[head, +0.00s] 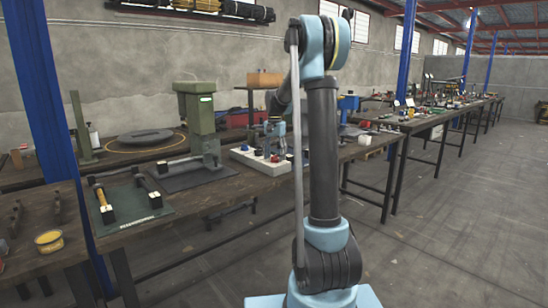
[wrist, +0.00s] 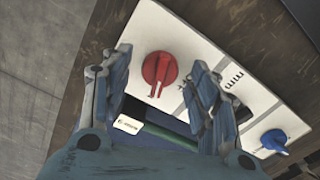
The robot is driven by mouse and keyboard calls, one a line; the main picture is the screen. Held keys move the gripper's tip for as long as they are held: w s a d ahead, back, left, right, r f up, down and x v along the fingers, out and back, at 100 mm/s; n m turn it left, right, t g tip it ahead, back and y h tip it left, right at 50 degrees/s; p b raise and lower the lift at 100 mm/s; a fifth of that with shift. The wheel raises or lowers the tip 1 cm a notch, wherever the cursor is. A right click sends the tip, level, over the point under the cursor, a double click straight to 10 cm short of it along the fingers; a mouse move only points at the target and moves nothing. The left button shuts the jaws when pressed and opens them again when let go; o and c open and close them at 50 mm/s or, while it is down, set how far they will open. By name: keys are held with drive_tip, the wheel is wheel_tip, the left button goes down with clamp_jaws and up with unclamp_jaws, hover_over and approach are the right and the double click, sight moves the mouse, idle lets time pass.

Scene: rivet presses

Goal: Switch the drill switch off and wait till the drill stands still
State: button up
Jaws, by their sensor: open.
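A red rotary knob (wrist: 158,72) sits on a white panel (wrist: 188,38) in the wrist view. A blue knob (wrist: 274,140) sits on the same panel at the lower right. Neither knob's label is readable, so I cannot tell which is the drill switch. My gripper (wrist: 161,58) is open, its fingers either side of the red knob in the picture, with no clear contact. In the head view the white panel (head: 246,158) lies on the bench, partly behind my arm. A green press-like machine (head: 198,112) stands left of it; whether anything turns is not visible.
A dark mat (head: 180,178) lies under the green machine. A green board (head: 130,203) with black blocks and rods lies at the bench's front left. A yellow tin (head: 49,241) stands on the nearer left table. The floor at right is clear.

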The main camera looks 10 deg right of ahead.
drive_tip(key=c, duration=1.1)
drive_tip(key=shift+n, duration=0.3)
drive_tip(key=n, duration=0.9)
drive_tip(key=shift+n, duration=2.2)
